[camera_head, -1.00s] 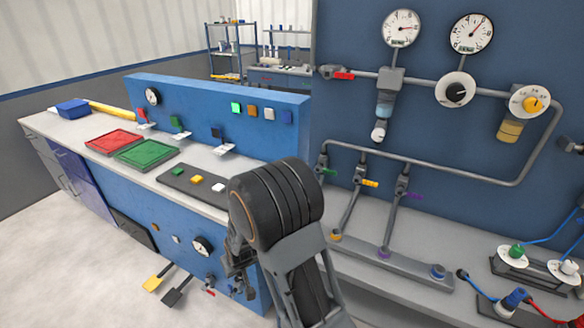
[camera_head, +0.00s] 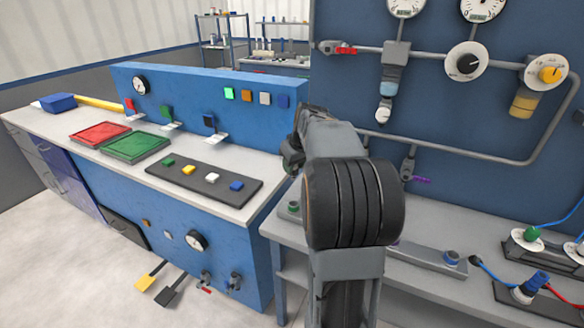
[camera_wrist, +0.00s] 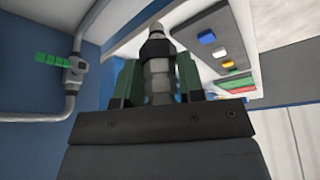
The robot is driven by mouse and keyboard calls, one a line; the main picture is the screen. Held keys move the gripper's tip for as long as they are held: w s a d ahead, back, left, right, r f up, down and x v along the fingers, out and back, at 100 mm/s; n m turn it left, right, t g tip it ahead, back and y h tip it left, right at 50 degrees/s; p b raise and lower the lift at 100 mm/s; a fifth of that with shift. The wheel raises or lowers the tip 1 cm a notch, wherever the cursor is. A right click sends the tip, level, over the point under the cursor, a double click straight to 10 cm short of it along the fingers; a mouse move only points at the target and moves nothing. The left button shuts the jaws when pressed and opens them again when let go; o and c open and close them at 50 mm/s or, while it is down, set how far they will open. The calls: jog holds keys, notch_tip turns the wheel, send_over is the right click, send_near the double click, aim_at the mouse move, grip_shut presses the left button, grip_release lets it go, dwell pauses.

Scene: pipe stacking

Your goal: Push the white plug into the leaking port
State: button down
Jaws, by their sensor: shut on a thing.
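In the wrist view my gripper (camera_wrist: 152,85) is shut on a pale grey, stepped plug (camera_wrist: 158,80) with a dark band and a narrower grey tip. The dark green fingers stand on both sides of it, and it points away from the palm. In the head view my gripper (camera_head: 292,152) is mostly hidden behind my arm, in front of the blue panel's right end, and the plug cannot be made out there. I cannot tell which port leaks. A port with a blue ring (camera_head: 451,258) shows on the low grey manifold (camera_head: 425,263); my arm hides other ports.
A green-handled valve (camera_wrist: 62,61) sits on a pipe left of the gripper in the wrist view. A purple-handled valve (camera_head: 412,175) hangs right of my arm. The left bench holds red (camera_head: 100,134) and green (camera_head: 135,147) trays and a black button strip (camera_head: 203,184).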

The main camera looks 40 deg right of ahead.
jog(key=shift+f+b, duration=3.45)
jog(key=shift+f, duration=1.05)
jog(key=shift+s+f+b, duration=0.1)
jog(key=shift+f+b, duration=1.15)
jog(key=shift+f, duration=0.4)
jog(key=c, duration=0.7)
grip_release()
jog(key=shift+r, duration=0.1)
jog(key=shift+o, duration=0.2)
